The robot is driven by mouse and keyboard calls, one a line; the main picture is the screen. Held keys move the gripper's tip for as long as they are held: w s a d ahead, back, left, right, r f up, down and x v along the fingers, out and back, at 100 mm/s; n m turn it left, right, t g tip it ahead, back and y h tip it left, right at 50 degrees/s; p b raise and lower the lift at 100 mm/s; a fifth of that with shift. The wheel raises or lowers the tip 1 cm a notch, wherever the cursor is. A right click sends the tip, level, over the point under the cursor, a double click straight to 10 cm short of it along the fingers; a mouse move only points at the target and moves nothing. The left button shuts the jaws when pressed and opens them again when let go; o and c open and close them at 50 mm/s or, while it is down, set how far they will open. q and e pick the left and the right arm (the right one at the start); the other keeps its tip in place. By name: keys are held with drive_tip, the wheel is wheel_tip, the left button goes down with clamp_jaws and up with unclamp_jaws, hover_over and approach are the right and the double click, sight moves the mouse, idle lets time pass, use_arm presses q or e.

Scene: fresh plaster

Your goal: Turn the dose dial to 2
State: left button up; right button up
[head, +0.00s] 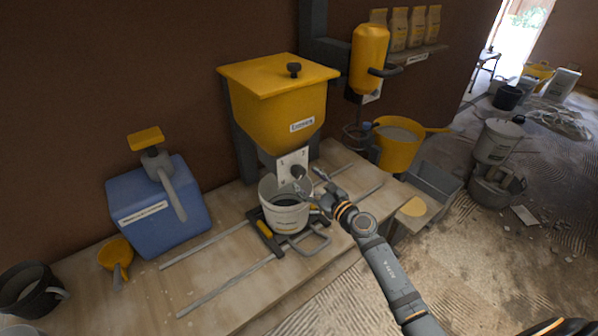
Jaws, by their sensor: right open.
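The dose dial (298,172) is a dark round knob on a white plate (287,162) with small numerals, below the yellow hopper (275,105). The numerals and the dial's setting are too small to read surely. My right gripper (309,189) is open, just right of and slightly below the dial, with its fingers towards it. It looks apart from the knob, though the exact gap cannot be told. A white bucket (284,217) stands under the hopper, partly behind my right gripper. My left gripper is not in view.
A blue container (160,210) with a pump and a yellow scoop (116,256) stand left on the wooden bench (215,262). Metal rails (225,287) run along the bench. A yellow dispenser (369,58) and a yellow pan (398,150) are at the right.

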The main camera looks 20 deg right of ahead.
sight(302, 175)
drive_tip(key=shift+x, duration=2.3)
drive_tip(key=shift+d, duration=0.1)
drive_tip(key=c, duration=1.2)
